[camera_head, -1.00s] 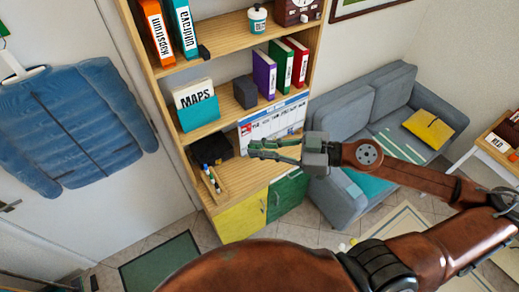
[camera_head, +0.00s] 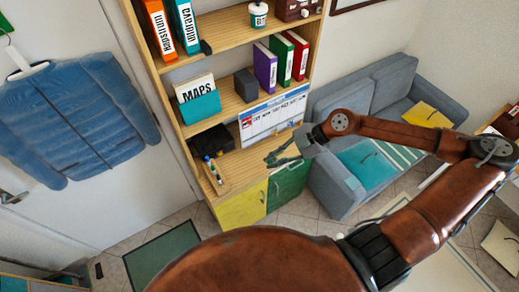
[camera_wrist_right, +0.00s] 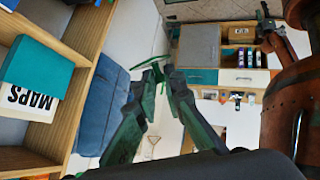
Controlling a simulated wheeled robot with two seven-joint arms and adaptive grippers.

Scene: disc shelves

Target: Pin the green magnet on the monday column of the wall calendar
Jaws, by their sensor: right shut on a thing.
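The wall calendar (camera_head: 258,127), white with a blue header and a row of weekday labels, stands at the back of the shelf unit's lower bay. The labels are too small to read surely, and its lower part is partly behind my gripper. My right gripper (camera_head: 268,160) is in front of and below the calendar, apart from it, fingers pointing left. In the right wrist view its dark green fingers (camera_wrist_right: 160,72) close together at the tips. The green magnet is hard to tell from the green fingertips. My left gripper (camera_wrist_right: 264,18) seems to show small at the top right there.
The shelf unit (camera_head: 225,55) holds binders, a teal MAPS holder (camera_head: 199,107) and a dark box (camera_head: 246,85). A marker tray (camera_head: 215,178) and black object (camera_head: 211,142) lie left of the calendar. A grey sofa (camera_head: 340,95) stands at the right.

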